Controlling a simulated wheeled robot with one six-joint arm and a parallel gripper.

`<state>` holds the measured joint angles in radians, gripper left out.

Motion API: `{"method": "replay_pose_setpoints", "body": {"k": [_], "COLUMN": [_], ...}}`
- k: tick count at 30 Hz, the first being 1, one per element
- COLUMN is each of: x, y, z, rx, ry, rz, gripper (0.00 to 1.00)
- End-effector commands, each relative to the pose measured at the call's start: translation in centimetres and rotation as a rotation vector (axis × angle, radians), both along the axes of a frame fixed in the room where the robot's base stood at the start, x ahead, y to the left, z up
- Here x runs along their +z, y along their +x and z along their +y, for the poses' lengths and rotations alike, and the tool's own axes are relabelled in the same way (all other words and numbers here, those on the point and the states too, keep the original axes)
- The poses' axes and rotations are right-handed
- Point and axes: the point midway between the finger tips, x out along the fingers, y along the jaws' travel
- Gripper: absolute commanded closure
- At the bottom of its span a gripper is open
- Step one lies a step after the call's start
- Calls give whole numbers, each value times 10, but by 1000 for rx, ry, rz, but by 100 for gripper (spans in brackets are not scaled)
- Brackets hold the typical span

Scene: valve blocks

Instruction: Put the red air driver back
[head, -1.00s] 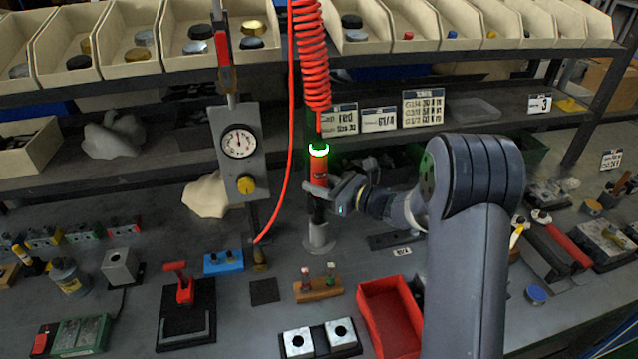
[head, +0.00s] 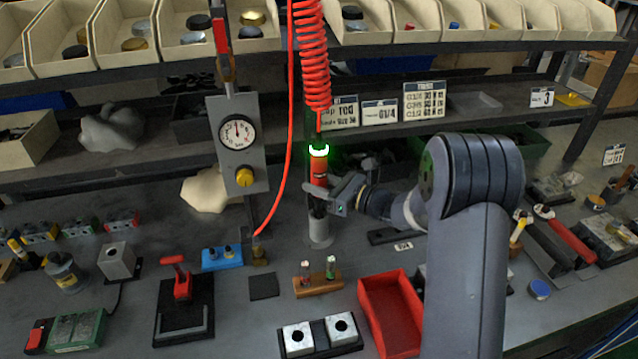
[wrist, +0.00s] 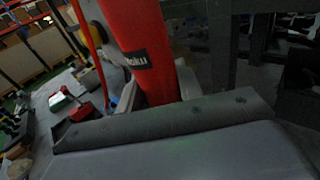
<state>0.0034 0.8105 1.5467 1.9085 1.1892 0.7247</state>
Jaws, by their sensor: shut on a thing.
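The red air driver (head: 319,172) hangs upright under a coiled red hose, with a glowing white-green ring at its top. Its lower end is over the grey round holder (head: 320,232) on the bench; whether it is seated inside I cannot tell. My gripper (head: 324,190) comes from the right and is shut on the driver's red body. In the wrist view the red driver (wrist: 145,45) with its black label fills the upper middle, slightly tilted, and the fingertips are mostly hidden.
A gauge panel (head: 238,145) hangs left of the driver, with a thin red hose between them. A small wooden stand (head: 318,285), a red tray (head: 390,312) and a black fixture with two metal blocks (head: 320,335) stand in front. Shelves with bins are behind.

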Motion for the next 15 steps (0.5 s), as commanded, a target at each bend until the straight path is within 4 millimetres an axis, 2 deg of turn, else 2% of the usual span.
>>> {"method": "replay_pose_setpoints", "body": {"k": [15], "x": [-11], "y": [0], "z": [0], "rx": [0], "ry": [3], "rz": [-4], "gripper": [100]}}
